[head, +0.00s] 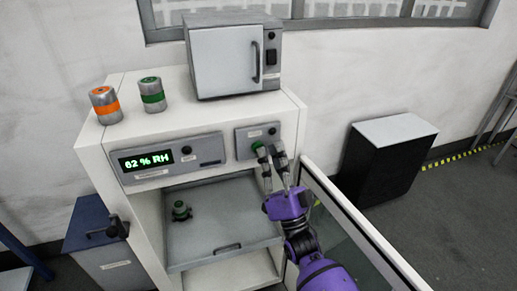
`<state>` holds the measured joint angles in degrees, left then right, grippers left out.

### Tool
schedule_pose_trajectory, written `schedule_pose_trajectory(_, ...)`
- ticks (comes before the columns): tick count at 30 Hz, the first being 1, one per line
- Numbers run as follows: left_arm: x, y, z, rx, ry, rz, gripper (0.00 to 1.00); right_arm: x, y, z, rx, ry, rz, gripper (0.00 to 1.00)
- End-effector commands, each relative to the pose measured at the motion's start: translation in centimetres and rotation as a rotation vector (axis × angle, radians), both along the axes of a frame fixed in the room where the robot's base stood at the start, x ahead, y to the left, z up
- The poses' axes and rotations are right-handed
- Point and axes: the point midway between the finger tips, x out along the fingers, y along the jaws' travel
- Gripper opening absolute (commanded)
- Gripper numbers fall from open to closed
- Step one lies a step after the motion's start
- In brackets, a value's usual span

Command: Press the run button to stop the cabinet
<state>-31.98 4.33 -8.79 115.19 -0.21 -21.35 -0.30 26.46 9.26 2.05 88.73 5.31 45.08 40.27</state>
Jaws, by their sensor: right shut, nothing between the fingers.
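The white cabinet (291,110) stands in the middle of the head view, its glass door (345,222) swung open to the right. A small grey panel on its upper right front carries a green run button (258,147). A green "82 % RH" display (146,161) is lit on the left of the front. My right gripper (268,150) is shut and empty, its fingertips at the panel beside the green button and partly over it. I cannot tell whether they touch it. My left gripper is not in view.
A small grey oven-like box (225,60), an orange-banded can (105,105) and a green-banded can (152,95) stand on top. A tray (225,225) inside holds a small green-topped item (181,211). A black box (385,160) stands at right.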

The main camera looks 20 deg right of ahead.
Motion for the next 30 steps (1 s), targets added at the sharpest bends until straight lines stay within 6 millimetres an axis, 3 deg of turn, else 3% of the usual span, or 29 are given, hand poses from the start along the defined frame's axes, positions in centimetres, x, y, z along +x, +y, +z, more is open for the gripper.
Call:
schedule_pose_trajectory(14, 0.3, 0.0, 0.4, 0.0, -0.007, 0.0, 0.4, -1.0, -0.1, 0.1, 0.0, 0.0, 0.0, 0.0)
schedule_pose_trajectory(30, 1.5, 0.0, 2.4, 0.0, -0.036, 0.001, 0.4, -6.1, -0.2, 0.1, 0.0, -0.001, -0.001, 0.0)
